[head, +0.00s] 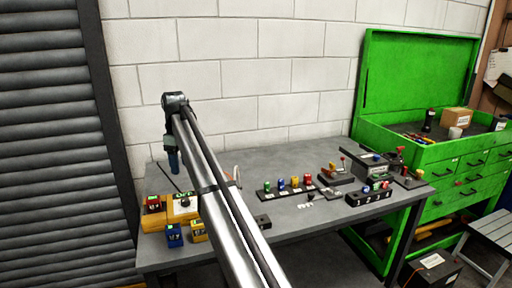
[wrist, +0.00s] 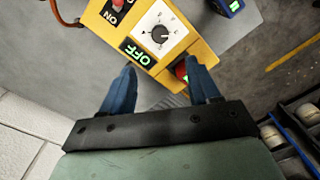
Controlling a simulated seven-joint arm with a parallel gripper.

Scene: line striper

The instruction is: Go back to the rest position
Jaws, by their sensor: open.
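My gripper (wrist: 160,80) is open, with its two blue fingers spread and nothing visible between the tips. In the wrist view a yellow control box (wrist: 185,30) lies just beyond the fingers. In the head view my gripper (head: 173,164) points down at the bench's left end, behind the yellow control box (head: 154,222).
The grey bench (head: 290,225) holds a small blue box (head: 174,236), a rack of coloured knobs (head: 290,188) and dark devices (head: 368,198) at right. A green tool cabinet (head: 400,160) stands right of it. A block wall (head: 230,95) rises behind.

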